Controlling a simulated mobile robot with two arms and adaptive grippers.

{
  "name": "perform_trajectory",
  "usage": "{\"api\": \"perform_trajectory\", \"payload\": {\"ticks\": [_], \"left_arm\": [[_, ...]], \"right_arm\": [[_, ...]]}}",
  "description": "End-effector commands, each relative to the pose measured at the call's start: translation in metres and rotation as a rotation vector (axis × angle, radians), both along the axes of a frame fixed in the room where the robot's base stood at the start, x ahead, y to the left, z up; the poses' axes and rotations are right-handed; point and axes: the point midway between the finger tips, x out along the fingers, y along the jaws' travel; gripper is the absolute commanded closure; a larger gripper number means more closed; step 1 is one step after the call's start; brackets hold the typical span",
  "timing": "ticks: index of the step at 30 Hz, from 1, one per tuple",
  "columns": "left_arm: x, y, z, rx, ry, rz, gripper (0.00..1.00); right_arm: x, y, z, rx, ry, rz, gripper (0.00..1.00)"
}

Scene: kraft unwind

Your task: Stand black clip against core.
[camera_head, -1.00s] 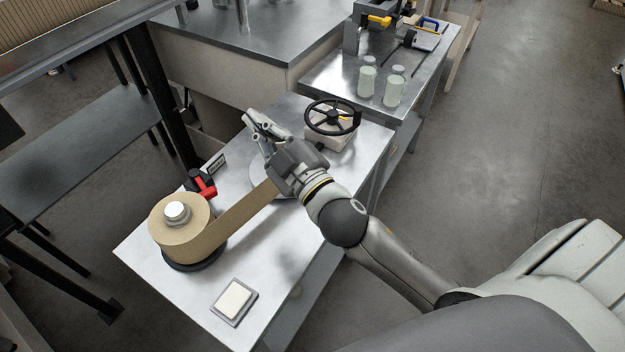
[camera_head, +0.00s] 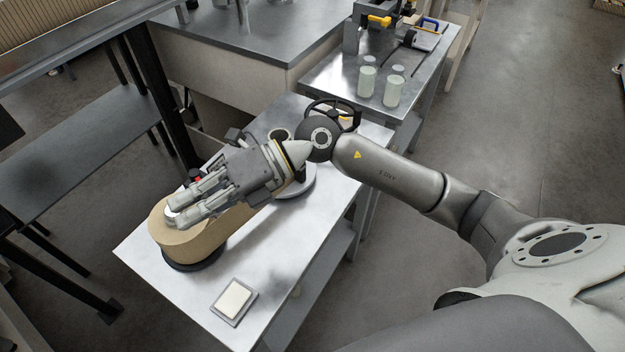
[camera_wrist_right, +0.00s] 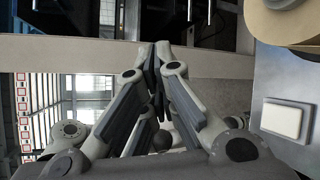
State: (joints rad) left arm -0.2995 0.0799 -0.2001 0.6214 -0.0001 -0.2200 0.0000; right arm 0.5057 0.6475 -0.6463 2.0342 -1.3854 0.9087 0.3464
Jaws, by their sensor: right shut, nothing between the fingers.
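The brown kraft paper roll (camera_head: 185,243) stands on its dark round base at the left end of the metal table. Its core is mostly hidden behind my right gripper in the head view; the pale core (camera_wrist_right: 283,3) shows at the top right edge of the wrist view. My right gripper (camera_head: 180,213) is over the roll in the head view, its fingers pointing left, shut and empty. In the wrist view its fingertips (camera_wrist_right: 160,50) meet. A red and black item (camera_head: 196,178) shows partly behind the gripper. I cannot clearly identify the black clip. My left gripper is out of view.
A square tray with a pale pad (camera_head: 235,299) lies at the table's front. A black handwheel (camera_head: 345,110) is at the far end, partly behind my arm. Pale green cylinders (camera_head: 393,91) stand on another table. The front table surface (camera_head: 285,262) is partly clear.

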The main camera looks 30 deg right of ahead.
Motion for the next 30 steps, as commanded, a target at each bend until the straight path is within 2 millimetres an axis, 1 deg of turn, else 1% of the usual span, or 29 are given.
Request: {"api": "perform_trajectory", "payload": {"ticks": [1, 3, 5, 6, 8, 10, 14, 15, 17, 18, 21, 24, 25, 28, 30], "left_arm": [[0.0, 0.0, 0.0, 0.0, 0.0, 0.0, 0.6], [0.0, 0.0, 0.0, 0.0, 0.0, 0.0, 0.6], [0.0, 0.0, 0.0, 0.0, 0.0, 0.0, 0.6], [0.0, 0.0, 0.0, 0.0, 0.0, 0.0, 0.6], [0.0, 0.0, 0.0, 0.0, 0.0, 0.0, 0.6], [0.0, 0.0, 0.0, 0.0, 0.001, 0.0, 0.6], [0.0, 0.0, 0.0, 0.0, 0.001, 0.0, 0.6], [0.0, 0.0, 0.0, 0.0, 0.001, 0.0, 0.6], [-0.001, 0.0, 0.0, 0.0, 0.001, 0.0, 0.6], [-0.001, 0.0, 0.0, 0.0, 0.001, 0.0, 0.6], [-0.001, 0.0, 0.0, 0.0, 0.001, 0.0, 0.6], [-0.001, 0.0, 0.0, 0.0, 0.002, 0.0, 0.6], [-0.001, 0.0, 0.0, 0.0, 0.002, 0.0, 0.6], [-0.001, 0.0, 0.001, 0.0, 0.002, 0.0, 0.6], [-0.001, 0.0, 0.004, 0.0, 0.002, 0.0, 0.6]], "right_arm": [[0.002, -0.009, -0.013, -0.09, -0.019, 0.022, 1.0], [0.005, -0.024, -0.032, -0.219, -0.036, 0.05, 1.0], [0.009, -0.04, -0.048, -0.332, -0.047, 0.066, 1.0], [0.012, -0.052, -0.057, -0.408, -0.051, 0.076, 1.0], [0.018, -0.073, -0.07, -0.524, -0.055, 0.084, 1.0], [0.025, -0.101, -0.082, -0.66, -0.052, 0.086, 1.0], [0.038, -0.158, -0.095, -0.907, -0.029, 0.068, 1.0], [0.042, -0.176, -0.097, -0.978, -0.019, 0.058, 1.0], [0.046, -0.201, -0.097, -1.074, 0.0, 0.041, 1.0], [0.048, -0.217, -0.095, -1.131, 0.012, 0.029, 1.0], [0.051, -0.246, -0.092, -1.24, 0.041, 0.003, 1.0], [0.052, -0.264, -0.088, -1.305, 0.062, -0.016, 1.0], [0.052, -0.267, -0.088, -1.317, 0.067, -0.02, 1.0], [0.052, -0.272, -0.09, -1.333, 0.075, -0.023, 1.0], [0.052, -0.272, -0.096, -1.334, 0.077, -0.022, 1.0]]}}
